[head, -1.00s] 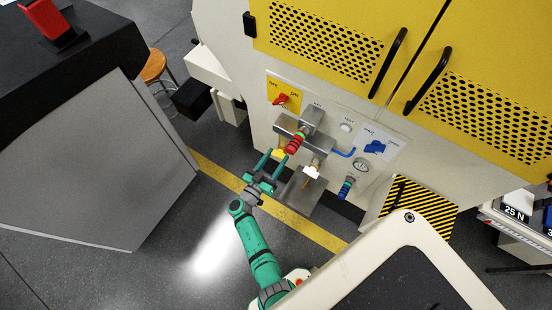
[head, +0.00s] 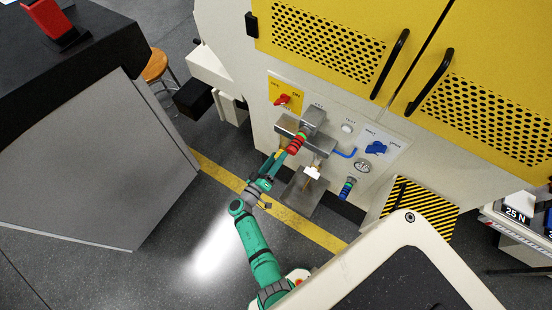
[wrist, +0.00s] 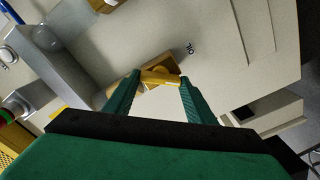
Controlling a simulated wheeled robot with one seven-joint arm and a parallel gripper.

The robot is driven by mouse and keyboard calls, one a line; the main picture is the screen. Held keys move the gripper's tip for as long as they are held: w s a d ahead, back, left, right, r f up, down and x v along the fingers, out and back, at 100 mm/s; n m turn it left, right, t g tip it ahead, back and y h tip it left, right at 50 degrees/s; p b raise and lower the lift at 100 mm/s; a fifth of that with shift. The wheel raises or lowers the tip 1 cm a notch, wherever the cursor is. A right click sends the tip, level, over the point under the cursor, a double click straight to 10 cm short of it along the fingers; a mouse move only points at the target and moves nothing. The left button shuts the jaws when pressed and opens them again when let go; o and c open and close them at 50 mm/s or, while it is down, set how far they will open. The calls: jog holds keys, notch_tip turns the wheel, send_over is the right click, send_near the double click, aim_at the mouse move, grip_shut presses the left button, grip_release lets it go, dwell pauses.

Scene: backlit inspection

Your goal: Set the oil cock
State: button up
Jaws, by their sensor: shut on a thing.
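The oil cock (wrist: 153,68) is a brass-coloured body with a yellow lever (wrist: 161,78), beside the word OIL on the pale panel in the wrist view. My gripper (wrist: 159,80) has one finger at each end of the visible lever and is shut on it. In the head view my gripper (head: 273,161) reaches in from the lower left, below the metal block of the machine. There the lever is mostly hidden by the fingers, and only a little yellow shows.
A red and green ribbed handle (head: 296,144) sticks out just right of my gripper. A brass tap with a white handle (head: 312,173) stands above a grey tray (head: 298,197). A blue lever (head: 345,153) is farther right.

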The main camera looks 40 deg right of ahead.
jog(key=shift+d+r, duration=0.1)
dwell(0.4)
jog(key=o, duration=1)
jog(key=shift+o, duration=0.2)
jog(key=v, duration=1.1)
